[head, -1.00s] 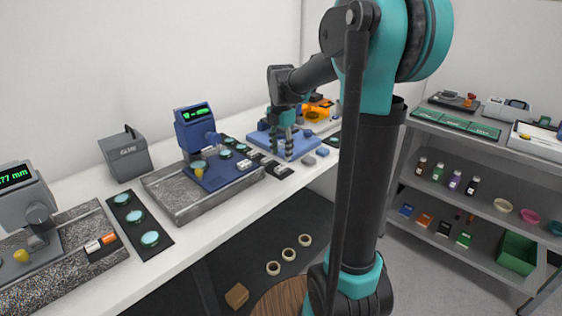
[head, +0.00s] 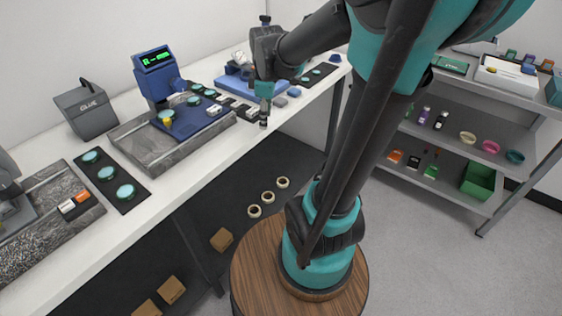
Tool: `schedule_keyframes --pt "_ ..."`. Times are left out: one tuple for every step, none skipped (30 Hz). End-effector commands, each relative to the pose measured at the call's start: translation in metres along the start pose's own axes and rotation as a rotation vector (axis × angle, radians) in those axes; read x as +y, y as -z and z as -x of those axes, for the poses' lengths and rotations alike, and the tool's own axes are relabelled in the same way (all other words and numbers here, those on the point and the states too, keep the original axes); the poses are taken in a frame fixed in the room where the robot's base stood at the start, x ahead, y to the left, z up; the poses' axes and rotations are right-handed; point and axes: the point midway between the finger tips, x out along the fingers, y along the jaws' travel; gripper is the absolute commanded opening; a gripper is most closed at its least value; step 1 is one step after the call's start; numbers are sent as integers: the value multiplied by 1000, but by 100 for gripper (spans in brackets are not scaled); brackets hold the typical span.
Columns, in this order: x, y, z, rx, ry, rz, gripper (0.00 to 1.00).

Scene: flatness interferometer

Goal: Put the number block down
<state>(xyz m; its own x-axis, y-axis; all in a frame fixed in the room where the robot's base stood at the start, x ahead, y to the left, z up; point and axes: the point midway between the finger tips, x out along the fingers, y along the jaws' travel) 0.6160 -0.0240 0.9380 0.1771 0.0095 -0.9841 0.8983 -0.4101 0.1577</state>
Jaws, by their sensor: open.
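My gripper (head: 264,118) is open in the head view, pointing down at the front edge of the white bench, just right of a row of small black-and-white blocks (head: 240,107). I see nothing between its fingers, though they are small and dark here. Another pale block (head: 214,110) sits on the base of the blue gauge (head: 158,75). Any numbers on these blocks are too small to read, so I cannot tell which is the number block.
A blue tray (head: 236,85) lies behind my gripper. A grey stone plate (head: 150,145) holds the blue gauge. Shelves (head: 440,130) stand at the right.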

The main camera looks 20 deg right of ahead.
Motion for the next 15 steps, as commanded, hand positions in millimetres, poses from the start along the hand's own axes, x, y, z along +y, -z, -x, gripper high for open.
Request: schedule_keyframes --pt "-14 -9 -10 9 -18 -110 44" --pt "-22 -14 -16 15 -27 -183 44" --pt "-31 -21 -23 25 -41 -279 44" --pt "-39 -25 -28 33 -50 -351 44" --pt "-46 -30 -34 42 -58 -422 44" --pt "-57 -36 -41 55 -70 -518 44" --pt "-64 -41 -46 65 -77 -588 44" --pt "-72 -46 -51 77 -85 -658 44" --pt "-82 -51 -58 91 -93 -748 44" --pt "-89 -55 -62 102 -98 -810 44" --pt "-95 -59 -66 113 -103 -868 44" --pt "-103 -63 -71 125 -107 -936 44" --pt "-108 -66 -74 134 -109 -981 44" --pt "-112 -68 -76 142 -112 -1021 44" --pt "-116 -71 -79 151 -114 -1063 44"
